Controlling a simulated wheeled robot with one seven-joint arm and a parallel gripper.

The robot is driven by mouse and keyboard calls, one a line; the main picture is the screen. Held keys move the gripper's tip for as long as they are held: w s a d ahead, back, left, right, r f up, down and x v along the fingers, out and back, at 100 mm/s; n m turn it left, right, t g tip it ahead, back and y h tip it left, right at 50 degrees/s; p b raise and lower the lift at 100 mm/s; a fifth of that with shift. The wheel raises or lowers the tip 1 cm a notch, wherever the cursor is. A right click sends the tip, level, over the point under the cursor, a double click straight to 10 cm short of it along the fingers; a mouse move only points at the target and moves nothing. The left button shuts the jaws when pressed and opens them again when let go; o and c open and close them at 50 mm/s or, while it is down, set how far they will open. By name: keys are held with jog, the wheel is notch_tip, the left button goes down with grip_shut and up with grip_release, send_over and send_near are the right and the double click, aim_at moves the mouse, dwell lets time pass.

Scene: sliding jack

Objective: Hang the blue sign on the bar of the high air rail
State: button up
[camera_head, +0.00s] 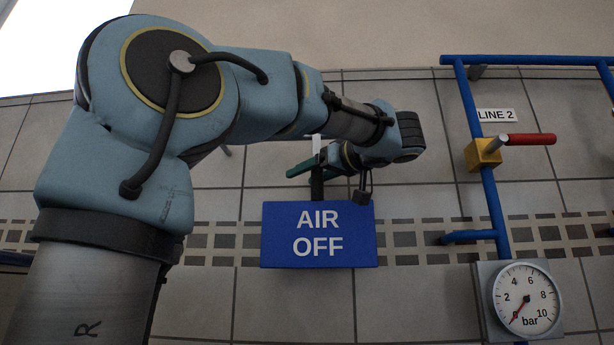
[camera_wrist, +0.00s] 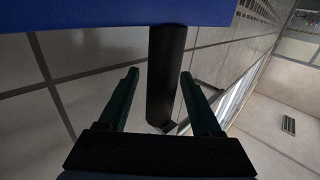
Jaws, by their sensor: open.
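The blue sign (camera_head: 318,248) reads AIR OFF and sits level and upright in the middle of the head view. Its blue edge fills the top of the wrist view (camera_wrist: 120,15). A dark post (camera_wrist: 165,75) stands up from it. My gripper (camera_head: 317,165) is just above the sign; its two green fingers in the wrist view (camera_wrist: 160,75) are open on either side of the post, with gaps showing. What the post's upper end bears on is hard to tell. The high air rail (camera_head: 530,60) is a blue pipe at the upper right, well apart from the sign.
Below the rail, a blue upright pipe carries a yellow valve (camera_head: 484,153) with a red handle (camera_head: 531,139) and a LINE 2 label (camera_head: 496,115). A short blue stub (camera_head: 467,237) sticks out left. A pressure gauge (camera_head: 527,299) is beneath. Tiled wall stands behind.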

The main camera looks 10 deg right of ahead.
jog(key=b+v, duration=0.2)
jog(key=v, duration=0.7)
jog(key=shift+s+d+b, duration=0.2)
jog(key=shift+d+b, duration=0.05)
jog(key=shift+b, duration=0.05)
jog(key=shift+s+d, duration=0.2)
jog(key=shift+s, duration=0.2)
jog(key=shift+s, duration=0.15)
